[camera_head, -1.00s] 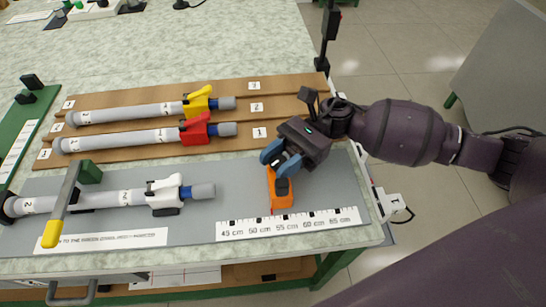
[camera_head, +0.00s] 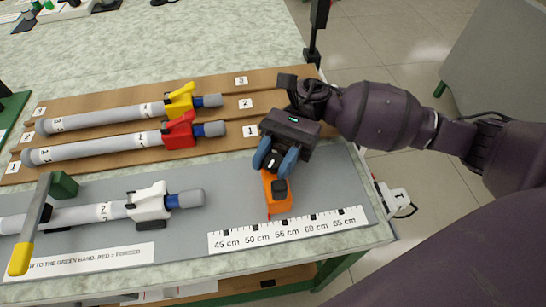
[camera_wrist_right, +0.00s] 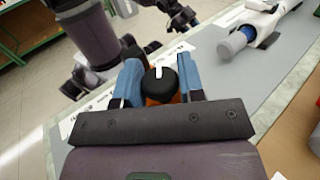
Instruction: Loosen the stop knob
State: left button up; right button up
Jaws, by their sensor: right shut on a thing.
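The orange stop (camera_head: 277,200) stands on the grey mat just behind the white ruler, near the 55 cm mark. A black part shows on its top in the head view. In the right wrist view the round black stop knob (camera_wrist_right: 161,86), with a white mark, sits between the blue fingers. My right gripper (camera_head: 274,160) reaches down to the rear of the stop, and its fingers are shut on the knob. The wrist view also shows this gripper (camera_wrist_right: 160,84). My left gripper is not in view.
The ruler (camera_head: 290,230) lies along the bench front. A grey rod with a white clamp (camera_head: 149,202) lies at left, under a yellow-tipped lever (camera_head: 30,240). Rods with yellow (camera_head: 180,103) and red (camera_head: 179,133) clamps lie on the wooden rack (camera_head: 225,119) behind.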

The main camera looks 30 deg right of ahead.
jog(key=o, duration=0.6)
jog(key=v, duration=0.9)
jog(key=shift+w+d+b, duration=0.2)
jog(key=shift+b, duration=0.15)
jog(key=shift+w+d, duration=0.4)
jog(key=shift+d, duration=0.15)
jog(key=shift+o, duration=0.2)
